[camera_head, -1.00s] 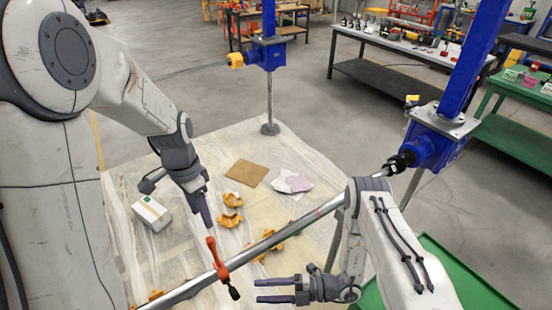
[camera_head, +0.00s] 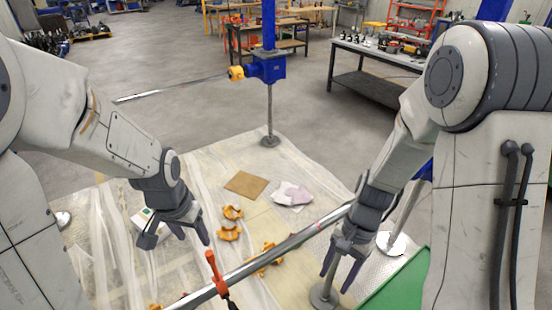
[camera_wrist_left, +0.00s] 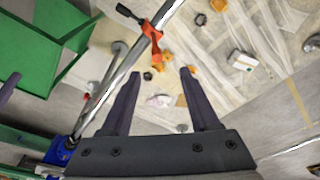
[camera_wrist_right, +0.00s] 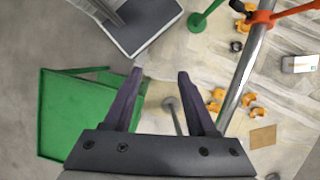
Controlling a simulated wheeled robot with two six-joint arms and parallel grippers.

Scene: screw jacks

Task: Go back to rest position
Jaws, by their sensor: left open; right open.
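My left gripper (camera_head: 190,236) hangs at left centre in the head view, fingers pointing down, open and empty. Its fingers also show apart in the left wrist view (camera_wrist_left: 158,80). My right gripper (camera_head: 343,272) is on the right, fingers down, open and empty. It shows apart in the right wrist view (camera_wrist_right: 160,80). A long metal shaft (camera_head: 290,244) runs diagonally below and between the grippers. A red clamp-like tool (camera_head: 216,272) with a black tip is on the shaft, right of and below my left gripper, apart from it.
A blue screw jack (camera_head: 268,68) stands at the back on a post. Orange brackets (camera_head: 231,213), brown cardboard (camera_head: 246,185) and pale cloths (camera_head: 292,194) lie on the floor sheeting. A green table (camera_head: 398,285) is at lower right. Workbenches stand behind.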

